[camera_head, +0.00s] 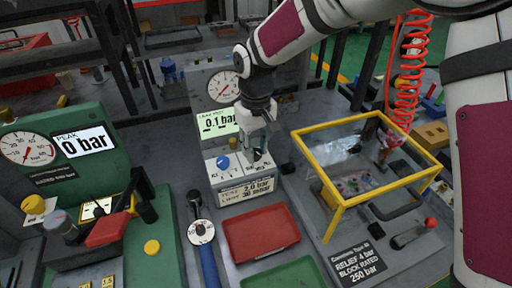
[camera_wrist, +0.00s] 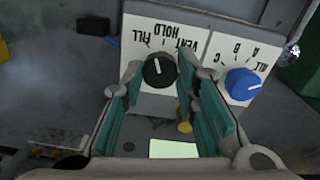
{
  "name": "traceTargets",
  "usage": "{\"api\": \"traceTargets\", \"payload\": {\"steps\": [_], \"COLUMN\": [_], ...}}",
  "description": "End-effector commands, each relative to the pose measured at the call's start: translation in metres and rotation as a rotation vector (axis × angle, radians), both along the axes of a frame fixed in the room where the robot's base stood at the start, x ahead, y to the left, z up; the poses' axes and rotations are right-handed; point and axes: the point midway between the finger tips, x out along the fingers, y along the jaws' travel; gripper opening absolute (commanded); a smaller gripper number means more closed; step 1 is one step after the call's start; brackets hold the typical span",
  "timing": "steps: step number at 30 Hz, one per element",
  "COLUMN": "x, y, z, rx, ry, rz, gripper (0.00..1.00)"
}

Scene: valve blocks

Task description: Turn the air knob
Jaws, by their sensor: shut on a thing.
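The black knob (camera_wrist: 159,71) stands on a white plate with upside-down labels that seem to read VENT, HOLD and FILL. Its white pointer line is nearly upright in the wrist view. My gripper (camera_wrist: 158,80) has its green-padded fingers on either side of this knob and is shut on it. In the head view my gripper (camera_head: 259,155) reaches down onto the white-topped control box (camera_head: 245,187) and largely hides the black knob. A blue knob (camera_head: 223,162) sits beside it; it also shows in the wrist view (camera_wrist: 243,84).
A dial gauge (camera_head: 222,87) and a 0.1 bar display (camera_head: 218,122) stand behind the box. A yellow-framed clear guard (camera_head: 366,160) is close on the right. A red tray (camera_head: 261,233) lies in front, and a green gauge stand (camera_head: 75,160) is at left.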

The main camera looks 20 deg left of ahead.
Motion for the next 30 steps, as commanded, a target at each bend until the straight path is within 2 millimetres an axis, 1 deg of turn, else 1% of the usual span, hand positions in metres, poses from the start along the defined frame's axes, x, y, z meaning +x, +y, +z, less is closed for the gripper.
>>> {"api": "traceTargets", "payload": {"steps": [6, 15, 21, 30], "x": [0.0008, 0.0003, 0.0004, 0.0003], "y": [0.0002, 0.0005, 0.0003, 0.0004], "z": [0.0000, 0.0003, 0.0004, 0.0005], "rx": [0.002, 0.002, 0.001, 0.001], "ry": [-0.001, -0.001, -0.002, -0.002], "rz": [0.175, 0.338, 0.388, 0.403], "gripper": [0.00, 0.00, 0.00, 0.00]}}
